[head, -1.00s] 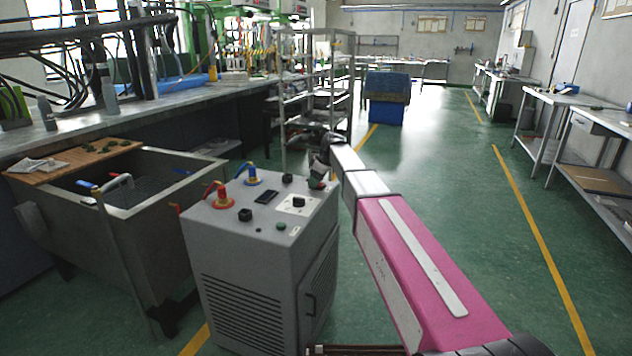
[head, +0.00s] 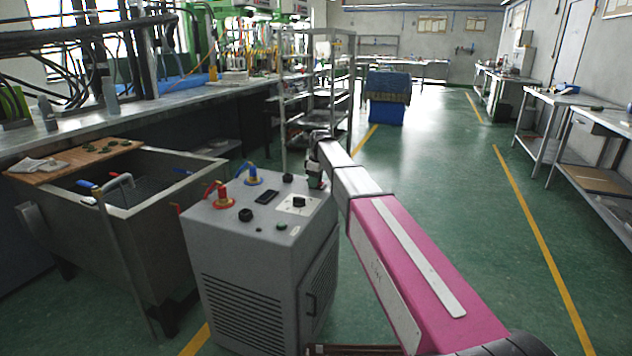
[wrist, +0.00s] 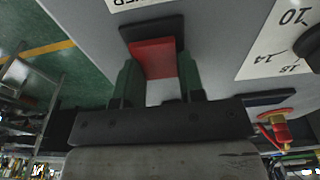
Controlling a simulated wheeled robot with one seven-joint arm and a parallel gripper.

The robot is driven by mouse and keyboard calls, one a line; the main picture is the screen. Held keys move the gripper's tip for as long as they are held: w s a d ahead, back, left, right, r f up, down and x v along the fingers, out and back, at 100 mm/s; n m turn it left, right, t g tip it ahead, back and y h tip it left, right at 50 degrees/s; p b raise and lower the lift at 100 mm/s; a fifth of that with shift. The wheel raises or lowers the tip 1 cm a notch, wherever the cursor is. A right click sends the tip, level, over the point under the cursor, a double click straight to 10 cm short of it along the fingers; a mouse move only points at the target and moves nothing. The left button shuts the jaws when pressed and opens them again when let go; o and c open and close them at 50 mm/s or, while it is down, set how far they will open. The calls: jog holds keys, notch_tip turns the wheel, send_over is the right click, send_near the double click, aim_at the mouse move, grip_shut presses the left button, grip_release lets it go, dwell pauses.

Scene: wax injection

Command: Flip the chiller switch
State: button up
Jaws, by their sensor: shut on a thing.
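The chiller is a grey cabinet (head: 265,235) with knobs and valves on its top, in the middle of the head view. Its red rocker switch (wrist: 153,58) sits in a black frame in the wrist view, below a partly visible label. My gripper (wrist: 158,76) has its two green fingers on either side of the red rocker and is shut on it. In the head view my gripper (head: 316,181) is at the top's far right edge, and the switch is hidden there.
Red and blue valves (head: 222,195) and a dial plate (head: 298,204) are on the chiller top near my gripper. A metal tank (head: 130,225) with a wooden board stands to the left. A shelf rack (head: 318,98) is behind. The green floor to the right is clear.

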jog(key=shift+a+f+h, duration=0.1)
jog(key=shift+h, duration=0.7)
jog(key=o, duration=0.9)
jog(key=shift+o, duration=0.2)
notch_tip(320, 180, up, 11)
jog(key=shift+f, duration=0.1)
